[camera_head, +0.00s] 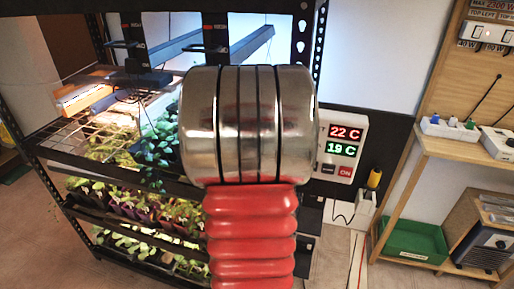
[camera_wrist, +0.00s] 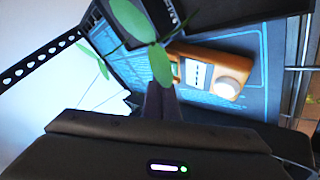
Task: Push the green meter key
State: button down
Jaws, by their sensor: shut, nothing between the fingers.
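An orange meter (camera_wrist: 215,70) shows in the wrist view, tilted, with a pale striped display panel and a round whitish knob (camera_wrist: 233,80) at its right end. A small green patch, likely the green key (camera_wrist: 175,71), is at the meter's left end. My gripper (camera_wrist: 162,88) is shut and empty, its fingers pointing up the picture, their tips just below and left of the green patch. I cannot tell whether they touch it. In the head view my arm hides the gripper, and I cannot make out the meter there with certainty.
Green leaves (camera_wrist: 131,20) hang across the wrist view by the fingertips. The meter lies against a dark blue printed surface (camera_wrist: 240,45). In the head view a wire rack with seedlings (camera_head: 130,205) stands left, a thermostat box (camera_head: 340,146) right, and a green bin (camera_head: 414,240) lower right.

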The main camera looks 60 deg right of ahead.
jog(key=shift+r, duration=0.1)
jog(key=shift+r, duration=2.9)
jog(key=a+f, duration=0.1)
jog(key=s+a+f+m+y, duration=0.1)
jog(key=s+a+f+m+g, duration=0.1)
jog(key=f, duration=0.1)
jog(key=shift+s+a+y, duration=0.15)
jog(key=shift+a+y, duration=0.1)
jog(key=shift+y, duration=0.05)
jog(key=shift+m+y, duration=0.4)
jog(key=shift+y, duration=0.4)
jog(key=a, duration=0.2)
jog(key=a+f, duration=0.1)
jog(key=a, duration=0.4)
jog(key=shift+w+a+f, duration=0.15)
jog(key=shift+w+a, duration=0.15)
jog(key=shift+a, duration=0.05)
jog(key=a+r+n+t+y, duration=0.1)
jog(key=a+n, duration=0.1)
jog(key=a, duration=1.3)
jog(key=w+a+r+n+t+y, duration=0.1)
jog(key=a+r+n+y, duration=0.1)
jog(key=a, duration=1.3)
jog(key=w+a+r+n+t+y, duration=0.1)
jog(key=a+n+y, duration=0.1)
jog(key=a, duration=1.4)
jog(key=shift+r+n, duration=0.3)
jog(key=shift+n, duration=0.5)
